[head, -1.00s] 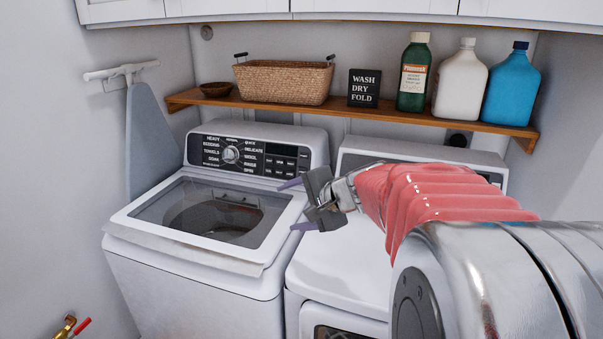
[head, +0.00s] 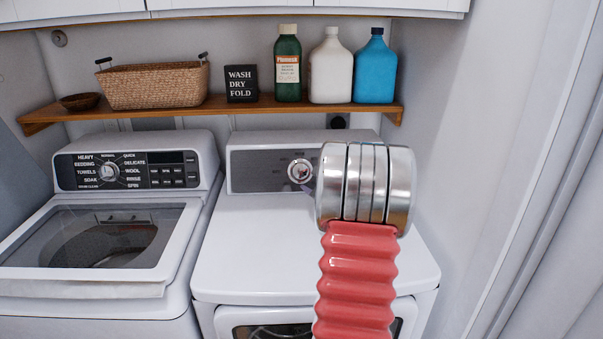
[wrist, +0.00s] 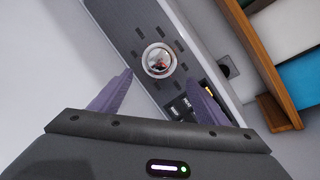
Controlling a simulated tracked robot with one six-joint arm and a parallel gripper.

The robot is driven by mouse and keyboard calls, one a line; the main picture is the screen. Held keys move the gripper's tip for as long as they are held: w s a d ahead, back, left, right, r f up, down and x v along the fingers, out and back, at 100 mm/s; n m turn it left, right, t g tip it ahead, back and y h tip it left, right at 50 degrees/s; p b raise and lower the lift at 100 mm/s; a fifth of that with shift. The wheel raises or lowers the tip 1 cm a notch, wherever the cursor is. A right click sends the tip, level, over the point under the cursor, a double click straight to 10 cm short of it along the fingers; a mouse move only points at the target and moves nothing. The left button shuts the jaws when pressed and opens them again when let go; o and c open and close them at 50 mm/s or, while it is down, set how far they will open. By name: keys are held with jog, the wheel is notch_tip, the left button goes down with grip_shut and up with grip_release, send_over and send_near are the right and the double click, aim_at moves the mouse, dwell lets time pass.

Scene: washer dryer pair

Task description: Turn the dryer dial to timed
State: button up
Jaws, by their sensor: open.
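The dryer (head: 290,240) is the white machine on the right. Its dial (head: 300,171) is a round silver knob on the grey control panel (head: 255,170). In the wrist view the dial (wrist: 158,60) lies just ahead of my gripper (wrist: 158,79), roughly centred between its two purple fingers. The fingers are apart with nothing between them, and the tips appear short of the knob. In the head view my arm hides most of the gripper and the panel's right part; a bit of purple finger shows by the dial. The dial's setting is too small to read.
The washer (head: 100,240) stands to the left with its own dial (head: 110,172). A wooden shelf (head: 230,110) above carries a basket (head: 153,86), a sign (head: 241,83) and bottles (head: 330,65). A wall is close on the right.

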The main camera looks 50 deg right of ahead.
aim_at(301, 171)
jog(key=shift+w, duration=0.15)
jog(key=shift+x, duration=6.8)
jog(key=shift+c, duration=0.5)
jog(key=c, duration=0.9)
